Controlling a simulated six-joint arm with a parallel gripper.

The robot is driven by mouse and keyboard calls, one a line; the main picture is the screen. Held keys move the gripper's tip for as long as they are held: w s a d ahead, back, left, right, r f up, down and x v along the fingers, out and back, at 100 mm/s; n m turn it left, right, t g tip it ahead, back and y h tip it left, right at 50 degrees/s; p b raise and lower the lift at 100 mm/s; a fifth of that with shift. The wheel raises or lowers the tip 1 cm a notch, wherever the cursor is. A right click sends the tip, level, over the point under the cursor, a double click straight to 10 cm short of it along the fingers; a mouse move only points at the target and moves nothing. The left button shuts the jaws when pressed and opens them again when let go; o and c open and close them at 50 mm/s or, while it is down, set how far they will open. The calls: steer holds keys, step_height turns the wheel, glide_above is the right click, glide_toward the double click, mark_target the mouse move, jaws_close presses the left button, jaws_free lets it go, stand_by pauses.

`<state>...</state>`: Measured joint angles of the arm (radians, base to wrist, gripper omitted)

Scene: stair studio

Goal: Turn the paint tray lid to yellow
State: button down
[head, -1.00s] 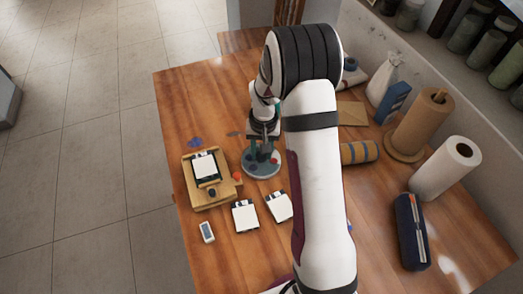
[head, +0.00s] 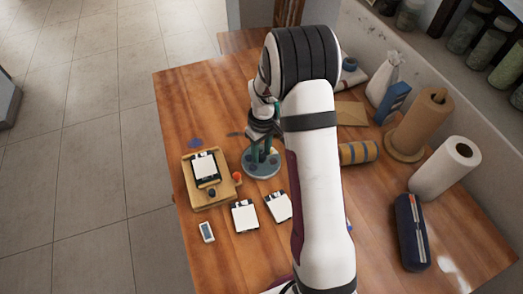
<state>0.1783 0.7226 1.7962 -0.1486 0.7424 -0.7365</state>
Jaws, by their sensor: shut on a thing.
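The paint tray lid (head: 262,170) is a round grey-green disc on the table, right of the wooden tray, with several darker round spots. My gripper (head: 263,150) points down onto its middle and is shut on it. The grip itself is small and partly hidden by the fingers and wrist. A small yellowish patch shows near the lid's upper right edge, too small to be sure of. A red knob (head: 237,176) stands just left of the lid.
A wooden tray (head: 219,201) with a white-and-black card stands left. Two similar cards (head: 244,217) (head: 278,207) and a small white device (head: 207,232) lie in front. Paper rolls (head: 446,169) and a dark case (head: 411,233) are right. My arm covers the middle of the table.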

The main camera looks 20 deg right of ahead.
mark_target(263, 153)
steer(key=shift+w, duration=0.1)
stand_by(0.3)
steer(key=c, duration=0.5)
jaws_free()
steer(key=shift+r, duration=0.1)
step_height(263, 153, up, 16)
steer(key=shift+d, duration=0.2)
